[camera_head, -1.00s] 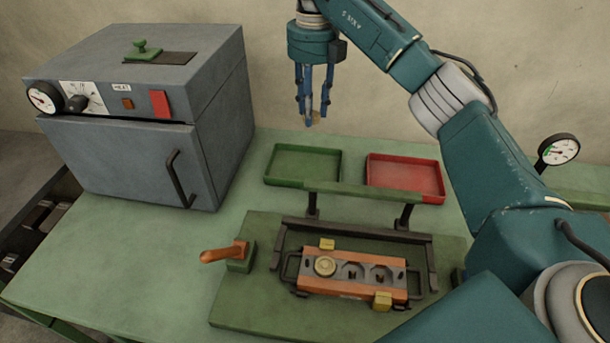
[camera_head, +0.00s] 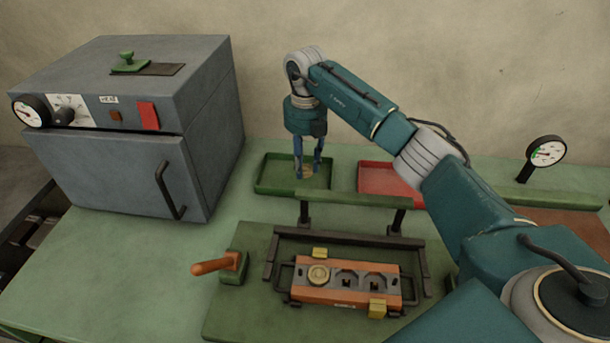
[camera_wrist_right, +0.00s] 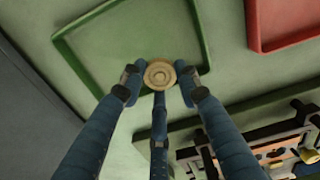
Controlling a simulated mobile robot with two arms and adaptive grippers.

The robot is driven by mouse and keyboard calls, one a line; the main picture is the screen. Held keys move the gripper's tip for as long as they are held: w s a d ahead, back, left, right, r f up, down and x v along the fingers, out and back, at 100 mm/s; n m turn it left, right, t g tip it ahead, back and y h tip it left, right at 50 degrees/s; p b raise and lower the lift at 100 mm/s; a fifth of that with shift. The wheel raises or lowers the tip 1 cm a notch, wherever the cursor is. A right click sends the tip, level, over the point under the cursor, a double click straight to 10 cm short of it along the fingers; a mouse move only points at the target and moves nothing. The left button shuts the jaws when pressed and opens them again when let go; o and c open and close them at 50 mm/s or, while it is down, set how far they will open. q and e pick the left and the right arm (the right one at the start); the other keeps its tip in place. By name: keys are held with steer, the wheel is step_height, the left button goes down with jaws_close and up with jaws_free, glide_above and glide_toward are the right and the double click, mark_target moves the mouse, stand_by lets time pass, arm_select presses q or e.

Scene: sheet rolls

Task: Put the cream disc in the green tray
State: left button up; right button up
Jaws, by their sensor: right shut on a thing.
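My right gripper (camera_head: 307,170) points straight down over the green tray (camera_head: 262,188). Its blue fingers are shut on the cream disc (camera_wrist_right: 160,74), a round ringed piece seen from above in the right wrist view. In the head view the disc (camera_head: 307,173) shows small between the fingertips, low over the right half of the tray. I cannot tell whether the disc touches the tray floor. The green tray (camera_wrist_right: 88,52) looks otherwise empty. My left gripper is not in view.
A red tray (camera_head: 375,178) stands right of the green one. In front is a fixture (camera_head: 345,285) holding a similar round piece (camera_head: 318,275), with an orange-handled lever (camera_head: 215,265) at its left. A grey oven (camera_head: 120,130) stands left. A gauge (camera_head: 547,152) stands right.

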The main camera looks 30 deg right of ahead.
mark_target(305, 177)
steer(key=shift+f, duration=2.5)
steer(key=o, duration=0.7)
steer(key=shift+f, duration=0.15)
step_height(305, 177, up, 12)
steer(key=shift+r+b, duration=0.2)
steer(key=shift+b, duration=0.2)
